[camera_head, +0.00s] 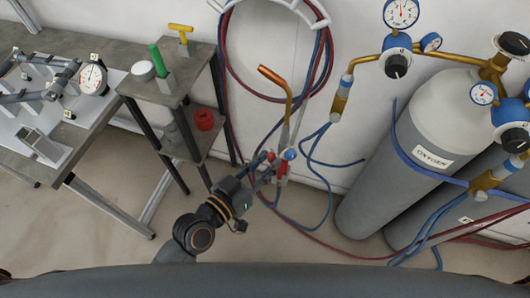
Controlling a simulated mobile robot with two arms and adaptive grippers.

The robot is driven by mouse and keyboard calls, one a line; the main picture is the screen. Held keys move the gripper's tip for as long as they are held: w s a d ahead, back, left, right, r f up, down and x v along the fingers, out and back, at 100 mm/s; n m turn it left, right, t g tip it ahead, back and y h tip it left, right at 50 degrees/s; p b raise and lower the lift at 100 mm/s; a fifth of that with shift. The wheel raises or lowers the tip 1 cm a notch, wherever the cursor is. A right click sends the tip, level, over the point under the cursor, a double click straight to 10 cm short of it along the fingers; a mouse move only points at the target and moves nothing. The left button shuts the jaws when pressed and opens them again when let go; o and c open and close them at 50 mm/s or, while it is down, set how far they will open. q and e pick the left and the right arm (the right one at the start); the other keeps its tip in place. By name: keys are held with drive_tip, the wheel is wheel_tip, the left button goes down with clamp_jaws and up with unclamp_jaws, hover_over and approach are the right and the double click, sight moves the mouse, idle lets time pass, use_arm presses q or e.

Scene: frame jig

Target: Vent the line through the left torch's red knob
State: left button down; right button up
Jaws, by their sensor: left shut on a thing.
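A torch hangs by the wall in the middle of the head view, with a copper tip and a bent brass neck (289,108). Its lower body carries a red knob (270,156) on the left and a blue knob (290,154) on the right. My left gripper (268,168) reaches up from below, its fingers shut on the red knob at the torch's left side. The fingers partly hide the knob and the lower torch body. My right gripper is not in view.
A grey oxygen cylinder (417,158) with gauges stands at right, a second one beside it. Blue and dark red hoses loop on the wall and floor around the torch. A small stand (190,88) and a workbench (85,132) are at left. Some floor is clear between.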

use_arm(q)
drive_tip(key=n+p, duration=0.1)
drive_tip(key=p, duration=0.1)
drive_tip(key=r+n+g+p, duration=0.1)
drive_tip(key=p, duration=0.1)
drive_tip(key=shift+w+n+g+p, duration=0.1)
drive_tip(key=shift+n+g+p, duration=0.2)
drive_tip(key=shift+n+p, duration=0.1)
drive_tip(key=shift+f+n+g+p, duration=0.15)
drive_tip(key=shift+n+g+p, duration=0.55)
drive_tip(key=shift+n+p, duration=0.4)
drive_tip(key=c, duration=1.1)
unclamp_jaws()
drive_tip(key=shift+s+a, duration=0.35)
drive_tip(key=shift+a, duration=0.1)
drive_tip(key=v, duration=1.1)
